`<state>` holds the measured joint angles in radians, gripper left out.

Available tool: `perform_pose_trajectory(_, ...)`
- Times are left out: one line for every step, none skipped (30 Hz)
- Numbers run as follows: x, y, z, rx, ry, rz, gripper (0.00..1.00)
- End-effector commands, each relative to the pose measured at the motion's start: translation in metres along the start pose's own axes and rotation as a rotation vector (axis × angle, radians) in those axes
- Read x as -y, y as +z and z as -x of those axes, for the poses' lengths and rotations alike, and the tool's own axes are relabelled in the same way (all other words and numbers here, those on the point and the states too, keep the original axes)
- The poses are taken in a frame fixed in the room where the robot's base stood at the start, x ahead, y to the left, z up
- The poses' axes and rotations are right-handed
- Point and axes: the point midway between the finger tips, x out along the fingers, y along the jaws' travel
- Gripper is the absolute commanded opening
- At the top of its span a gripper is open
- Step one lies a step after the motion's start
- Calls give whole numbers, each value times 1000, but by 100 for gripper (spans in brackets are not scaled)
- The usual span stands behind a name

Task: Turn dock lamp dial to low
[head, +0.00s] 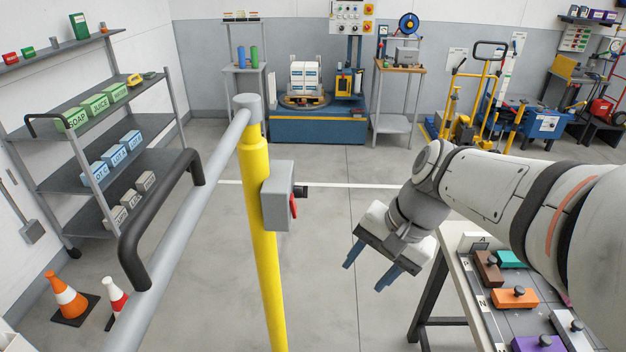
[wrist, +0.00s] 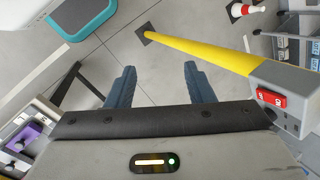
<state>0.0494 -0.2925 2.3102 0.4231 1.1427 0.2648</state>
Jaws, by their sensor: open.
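A grey control box (head: 278,196) is fixed to the yellow post (head: 258,220). In the head view a dark knob (head: 302,191), possibly the lamp dial, sticks out from its right side, near a red part (head: 294,206). The knob's setting and any low mark cannot be read.
A table (head: 470,290) with coloured blocks stands at lower right, close to my arm. A grey rail with a black handle (head: 150,225) runs at left. Shelves (head: 100,130) and an orange cone (head: 66,296) are further left. The floor between post and table is clear.

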Motion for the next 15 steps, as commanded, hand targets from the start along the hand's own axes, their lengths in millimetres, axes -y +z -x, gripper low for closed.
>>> perform_pose_trajectory(10, -11, -14, 83, -47, -102, 48)
perform_pose_trajectory(19, -16, -17, 132, -80, -163, 48)
perform_pose_trajectory(30, -22, -21, 199, -123, -242, 48)
perform_pose_trajectory(38, -29, -24, 251, -155, -302, 48)
perform_pose_trajectory(46, -36, -27, 302, -187, -359, 48)
perform_pose_trajectory(58, -45, -30, 371, -229, -434, 48)
perform_pose_trajectory(65, -54, -32, 424, -261, -488, 48)
perform_pose_trajectory(72, -63, -34, 477, -293, -541, 48)
perform_pose_trajectory(82, -75, -35, 547, -335, -608, 48)
perform_pose_trajectory(88, -85, -36, 600, -365, -656, 48)
perform_pose_trajectory(93, -96, -37, 650, -396, -700, 48)
perform_pose_trajectory(100, -109, -38, 715, -434, -754, 48)
perform_pose_trajectory(103, -119, -38, 761, -460, -791, 48)
perform_pose_trajectory(106, -129, -38, 805, -487, -825, 48)
perform_pose_trajectory(110, -141, -39, 858, -518, -863, 48)
